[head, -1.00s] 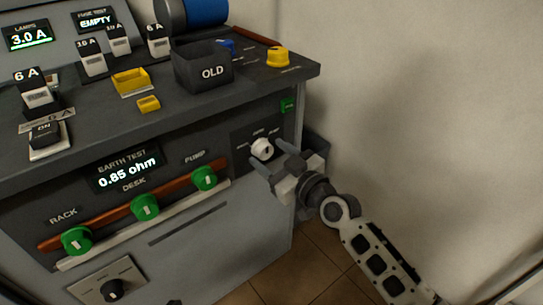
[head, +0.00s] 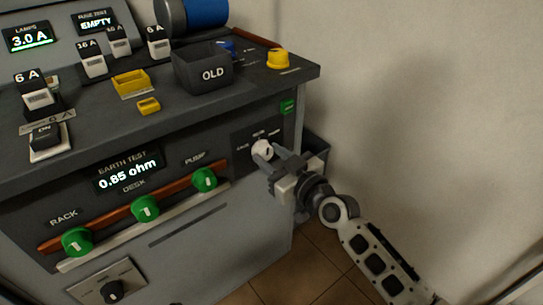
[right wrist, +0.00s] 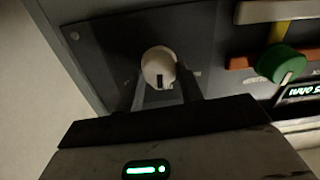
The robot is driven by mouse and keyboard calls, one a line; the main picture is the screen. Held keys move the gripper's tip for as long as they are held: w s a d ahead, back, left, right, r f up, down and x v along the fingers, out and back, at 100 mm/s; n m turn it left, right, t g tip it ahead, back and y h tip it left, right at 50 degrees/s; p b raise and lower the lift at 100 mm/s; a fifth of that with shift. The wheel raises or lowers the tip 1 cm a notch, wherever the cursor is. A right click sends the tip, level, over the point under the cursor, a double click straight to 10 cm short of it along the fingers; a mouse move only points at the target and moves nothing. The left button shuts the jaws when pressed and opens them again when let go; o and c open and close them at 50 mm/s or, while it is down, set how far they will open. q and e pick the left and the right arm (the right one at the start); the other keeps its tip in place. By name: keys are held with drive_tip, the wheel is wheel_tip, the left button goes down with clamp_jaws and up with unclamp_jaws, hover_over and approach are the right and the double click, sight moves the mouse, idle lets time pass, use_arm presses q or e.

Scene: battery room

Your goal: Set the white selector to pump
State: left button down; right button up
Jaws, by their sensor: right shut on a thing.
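The white selector (head: 262,149) is a small round knob on the dark front panel, right of the green knobs. It also shows in the right wrist view (right wrist: 158,66), with a dark pointer mark on its face. Small labels sit around it, too small to read surely. My right gripper (head: 268,155) is at the selector, its two fingers shut on the knob's sides. In the right wrist view the fingers reach up to the knob and partly hide its lower edge. My left gripper is not in view.
Green knobs marked RACK (head: 77,241), DESK (head: 145,208) and PUMP (head: 204,179) sit along a red-brown bar to the left. A dark OLD bin (head: 203,68) stands on the bench top above. A pale wall is on the right.

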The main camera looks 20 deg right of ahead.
drive_tip(key=m, duration=0.5)
drive_tip(key=shift+d+p, duration=0.1)
drive_tip(key=shift+p, duration=0.2)
drive_tip(key=shift+m, duration=1)
drive_tip(key=m, duration=0.2)
drive_tip(key=shift+m, duration=0.4)
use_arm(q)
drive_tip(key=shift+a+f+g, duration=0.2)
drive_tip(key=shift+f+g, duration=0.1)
use_arm(e)
drive_tip(key=shift+f+m, duration=0.1)
drive_tip(key=shift+m, duration=0.4)
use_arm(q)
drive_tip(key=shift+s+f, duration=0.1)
use_arm(e)
drive_tip(key=o, duration=1)
drive_tip(key=shift+t, duration=0.3)
